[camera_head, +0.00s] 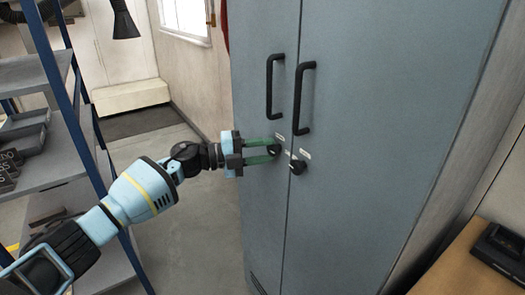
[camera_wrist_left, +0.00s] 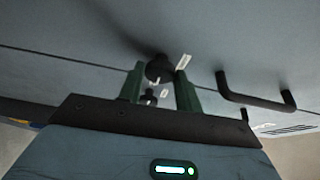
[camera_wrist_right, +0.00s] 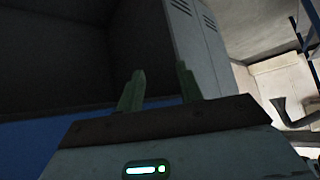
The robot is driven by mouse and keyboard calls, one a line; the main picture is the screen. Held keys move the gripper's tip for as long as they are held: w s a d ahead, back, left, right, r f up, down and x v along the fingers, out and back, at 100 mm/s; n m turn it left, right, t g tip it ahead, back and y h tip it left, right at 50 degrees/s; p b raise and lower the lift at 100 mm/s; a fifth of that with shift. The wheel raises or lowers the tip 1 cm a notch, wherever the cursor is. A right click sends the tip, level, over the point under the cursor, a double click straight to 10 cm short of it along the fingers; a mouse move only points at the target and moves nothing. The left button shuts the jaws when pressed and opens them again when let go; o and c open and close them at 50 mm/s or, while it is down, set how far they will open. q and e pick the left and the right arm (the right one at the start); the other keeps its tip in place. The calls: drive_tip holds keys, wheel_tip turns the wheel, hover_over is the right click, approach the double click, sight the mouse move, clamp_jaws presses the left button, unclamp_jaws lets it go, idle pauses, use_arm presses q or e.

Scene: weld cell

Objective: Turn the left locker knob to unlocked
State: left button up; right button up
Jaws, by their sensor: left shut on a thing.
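The grey-blue locker (camera_head: 370,150) has two doors, each with a black handle and a small black knob. The left locker knob (camera_head: 275,151) sits on the left door below its handle. My left gripper (camera_head: 272,151) reaches it from the left, its green fingers shut on the knob. The left wrist view shows this knob (camera_wrist_left: 158,69) between the fingertips (camera_wrist_left: 160,72). I cannot read the knob's setting. The right knob (camera_head: 298,167) is close by on the other door, free of the fingers. My right gripper (camera_wrist_right: 159,76) is open and empty, outside the head view.
The left door handle (camera_head: 272,86) and right door handle (camera_head: 304,97) are above the knobs. A blue-framed shelf (camera_head: 70,150) with grey trays stands at left. A wooden bench (camera_head: 465,268) with a black device (camera_head: 502,248) is at lower right. Floor (camera_head: 190,235) is clear before the locker.

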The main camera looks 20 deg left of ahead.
drive_tip(key=shift+d, duration=0.1)
idle(0.3)
use_arm(q)
drive_tip(key=o, duration=1)
drive_tip(key=shift+c, duration=0.2)
drive_tip(key=v, duration=0.7)
drive_tip(key=shift+s+a+b, duration=0.2)
drive_tip(key=shift+a+b, duration=0.2)
use_arm(e)
drive_tip(key=shift+s+f, duration=0.55)
drive_tip(key=shift+f, duration=0.05)
use_arm(q)
drive_tip(key=shift+r, duration=0.15)
use_arm(e)
drive_tip(key=shift+w, duration=0.1)
